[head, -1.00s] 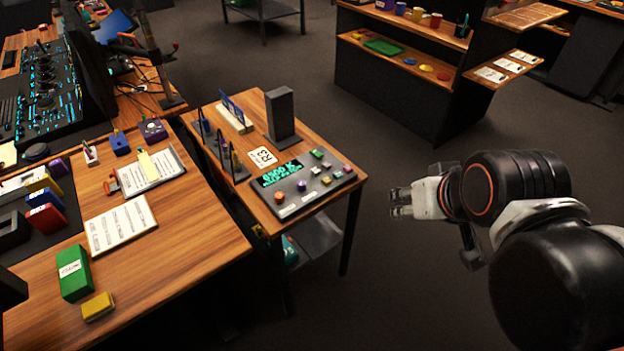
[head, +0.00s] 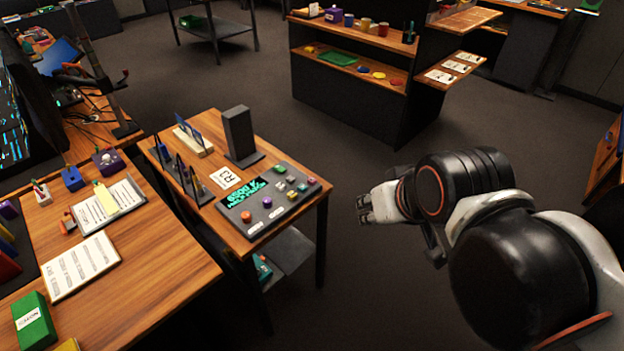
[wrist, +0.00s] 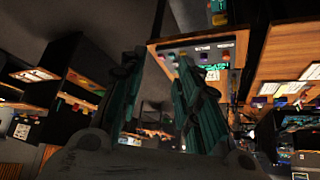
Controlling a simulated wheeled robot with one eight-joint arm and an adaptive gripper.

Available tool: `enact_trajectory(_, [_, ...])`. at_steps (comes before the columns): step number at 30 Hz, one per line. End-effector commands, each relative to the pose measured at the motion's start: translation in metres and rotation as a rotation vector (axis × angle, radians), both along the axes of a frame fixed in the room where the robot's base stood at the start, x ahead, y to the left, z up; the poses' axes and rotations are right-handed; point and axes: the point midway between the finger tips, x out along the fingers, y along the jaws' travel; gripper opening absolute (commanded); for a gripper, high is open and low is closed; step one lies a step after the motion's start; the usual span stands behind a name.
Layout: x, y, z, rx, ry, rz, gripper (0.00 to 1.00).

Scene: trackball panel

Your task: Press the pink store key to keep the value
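The control panel (head: 268,216) is a grey slab with a lit green display (head: 242,192). It lies on the small wooden table (head: 222,226). An orange knob or ball (head: 246,216), a purple key (head: 267,202) and several small coloured keys sit on it. A small pinkish key (head: 312,181) is near its right corner; I cannot be sure that it is the store key. My gripper (head: 363,208) is to the right of the panel, apart from it and empty. Its two dark fingers (wrist: 158,60) stand apart in the wrist view, where the panel (wrist: 200,55) shows beyond the right finger.
A dark upright block (head: 238,132), a card marked R3 (head: 225,178) and a rack (head: 178,172) stand behind and left of the panel. A larger desk (head: 150,270) with papers is at left. A shelf unit (head: 350,100) stands behind. Open floor lies right of the table.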

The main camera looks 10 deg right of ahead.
Motion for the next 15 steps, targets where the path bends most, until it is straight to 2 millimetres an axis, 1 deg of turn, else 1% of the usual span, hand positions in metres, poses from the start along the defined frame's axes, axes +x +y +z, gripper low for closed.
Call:
enact_trajectory(1, [0.0000,0.0000,0.0000,0.000,0.000,0.000,0.11])
enact_trajectory(2, [0.0000,0.0000,0.0000,0.000,0.000,0.000,0.04])
enact_trajectory(3, [0.0000,0.0000,0.0000,0.000,0.000,0.000,0.00])
enact_trajectory(15, [0.0000,0.0000,0.0000,0.000,0.000,0.000,0.00])
